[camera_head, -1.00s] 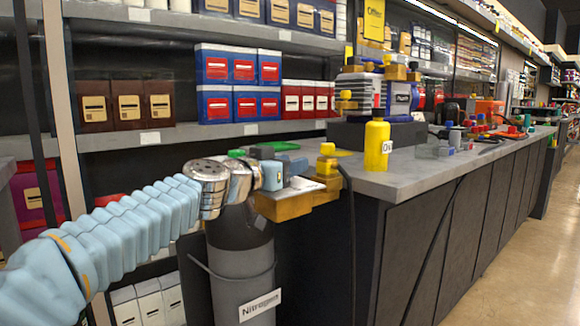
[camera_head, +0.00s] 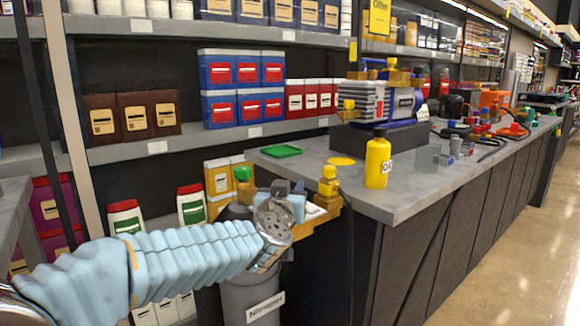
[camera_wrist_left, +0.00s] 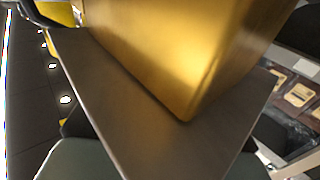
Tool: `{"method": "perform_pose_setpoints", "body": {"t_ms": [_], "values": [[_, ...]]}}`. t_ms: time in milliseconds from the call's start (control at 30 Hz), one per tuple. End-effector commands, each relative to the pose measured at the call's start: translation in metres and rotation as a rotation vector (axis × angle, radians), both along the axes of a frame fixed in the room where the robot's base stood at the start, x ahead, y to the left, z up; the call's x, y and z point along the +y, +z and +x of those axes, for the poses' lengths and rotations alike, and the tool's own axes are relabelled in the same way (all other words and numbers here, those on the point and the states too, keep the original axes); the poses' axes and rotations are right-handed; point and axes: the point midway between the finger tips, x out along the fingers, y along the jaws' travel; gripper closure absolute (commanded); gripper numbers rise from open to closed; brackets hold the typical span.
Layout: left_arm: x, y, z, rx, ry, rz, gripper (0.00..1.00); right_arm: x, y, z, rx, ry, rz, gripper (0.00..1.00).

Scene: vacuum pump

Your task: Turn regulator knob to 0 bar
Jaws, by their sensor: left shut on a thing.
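The dark nitrogen cylinder (camera_head: 250,293) stands upright at the left end of the bench, with a white label. A green knob (camera_head: 241,173) tops its yellow valve. The brass regulator body (camera_head: 327,204) extends right from the cylinder top, with a yellow fitting (camera_head: 328,180) on it. My left gripper (camera_head: 288,197) is at the regulator, shut on its knob, which the wrist and fingers hide. The wrist view is filled by a large brass block (camera_wrist_left: 190,50) above a flat grey surface (camera_wrist_left: 165,125). No gauge reading is visible. My right gripper is out of view.
The grey bench (camera_head: 400,205) runs off to the right, carrying a pump (camera_head: 385,100), a yellow bottle (camera_head: 377,162) and a green tray (camera_head: 275,151). A dark hose hangs by the regulator. Shelves with boxes and bottles stand behind; floor is open at right.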

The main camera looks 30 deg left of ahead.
Motion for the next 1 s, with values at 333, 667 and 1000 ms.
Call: {"method": "perform_pose_setpoints", "body": {"t_ms": [333, 667, 1000], "values": [[0.002, 0.002, -0.001, 0.008, 0.321, -0.003, 0.90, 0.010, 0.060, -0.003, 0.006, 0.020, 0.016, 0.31], [0.006, -0.001, -0.005, 0.004, 0.635, -0.002, 0.90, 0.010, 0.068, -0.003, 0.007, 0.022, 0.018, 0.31], [0.011, -0.001, -0.011, 0.001, 0.911, 0.000, 0.90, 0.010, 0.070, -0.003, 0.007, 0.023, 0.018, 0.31]]}}
